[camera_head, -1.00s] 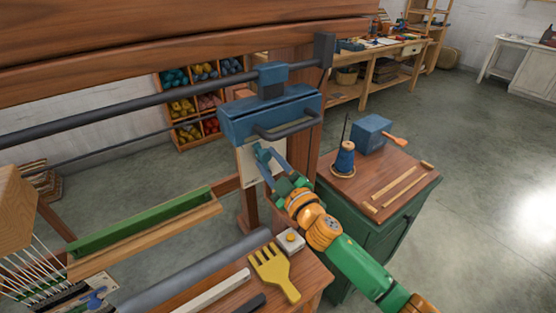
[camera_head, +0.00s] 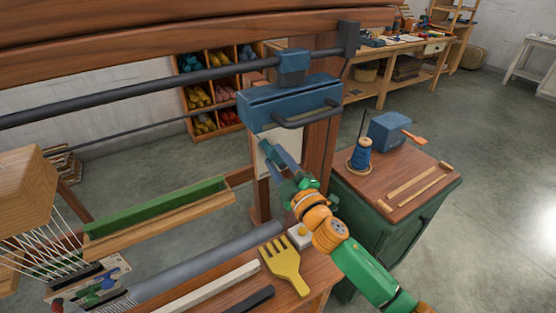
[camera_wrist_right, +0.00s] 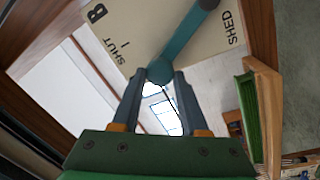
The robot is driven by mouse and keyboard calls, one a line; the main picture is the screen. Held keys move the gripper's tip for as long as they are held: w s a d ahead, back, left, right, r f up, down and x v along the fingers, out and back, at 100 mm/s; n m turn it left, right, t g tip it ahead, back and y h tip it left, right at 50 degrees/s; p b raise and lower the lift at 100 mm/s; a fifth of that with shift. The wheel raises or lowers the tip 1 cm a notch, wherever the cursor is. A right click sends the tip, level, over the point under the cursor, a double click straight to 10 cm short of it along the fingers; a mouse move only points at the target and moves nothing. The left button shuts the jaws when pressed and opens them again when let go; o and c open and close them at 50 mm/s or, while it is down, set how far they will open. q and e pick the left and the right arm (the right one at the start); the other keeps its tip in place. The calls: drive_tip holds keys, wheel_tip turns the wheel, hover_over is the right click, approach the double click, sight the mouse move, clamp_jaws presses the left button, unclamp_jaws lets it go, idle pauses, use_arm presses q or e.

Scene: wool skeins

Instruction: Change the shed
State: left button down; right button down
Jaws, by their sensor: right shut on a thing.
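A pale plate (camera_head: 268,158) hangs on the loom post under a blue box. In the right wrist view the plate (camera_wrist_right: 130,28) carries the words SHUT and SHED and a large B. A teal lever (camera_wrist_right: 187,38) crosses it from the top right, between SHUT and SHED, its lower end at my fingers. My right gripper (camera_wrist_right: 161,80) is shut on that lower end. In the head view my right gripper (camera_head: 287,165) is in front of the plate and hides part of the lever. My left gripper is not in view.
The blue box (camera_head: 290,105) with a dark handle sits just above my gripper. A yellow comb (camera_head: 282,265) lies on the bench below. A green cabinet (camera_head: 395,210) with a blue spool (camera_head: 361,153) stands to the right. A green-lined wooden trough (camera_head: 160,215) is left.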

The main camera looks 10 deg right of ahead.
drive_tip(key=c, duration=0.8)
unclamp_jaws()
drive_tip(key=o, duration=0.4)
drive_tip(key=shift+c, duration=0.2)
drive_tip(key=shift+w+f, duration=0.1)
drive_tip(key=shift+w, duration=0.05)
drive_tip(key=b+v, duration=0.1)
drive_tip(key=v, duration=0.6)
